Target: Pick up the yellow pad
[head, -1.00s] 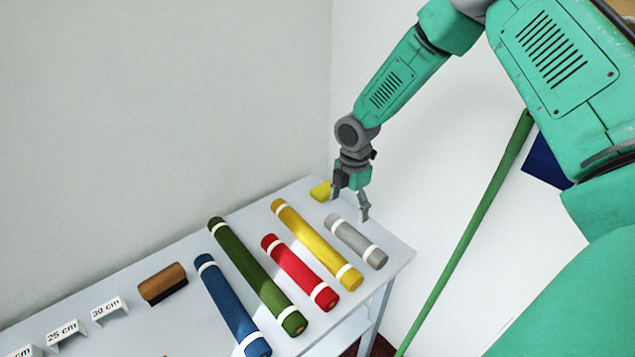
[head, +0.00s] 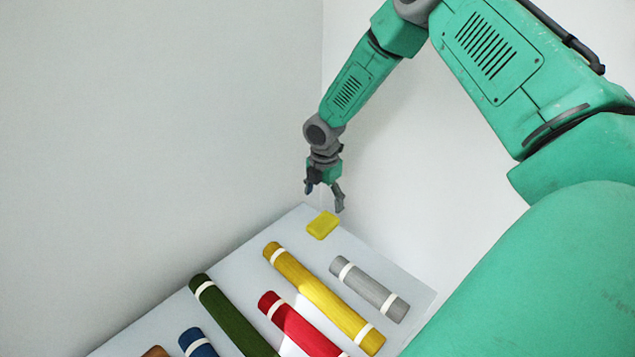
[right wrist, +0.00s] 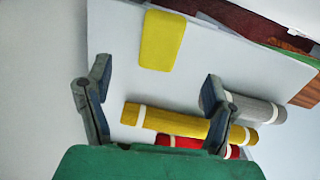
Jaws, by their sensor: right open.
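The yellow pad (head: 323,225) lies flat near the far corner of the pale table. It also shows in the right wrist view (right wrist: 161,40), at the top, ahead of my right gripper and apart from its fingers. My right gripper (head: 324,198) is open and empty, above the table's far corner and just over the pad in the head view. Its two spread fingers (right wrist: 156,92) show in the right wrist view, with nothing between them but table and part of the yellow roll below. My left gripper is not in view.
Banded rolls lie on the table (head: 240,257): yellow (head: 320,297), grey (head: 368,288), red (head: 296,322), green (head: 232,312) and blue (head: 197,342). Grey walls rise behind. The table around the pad is clear.

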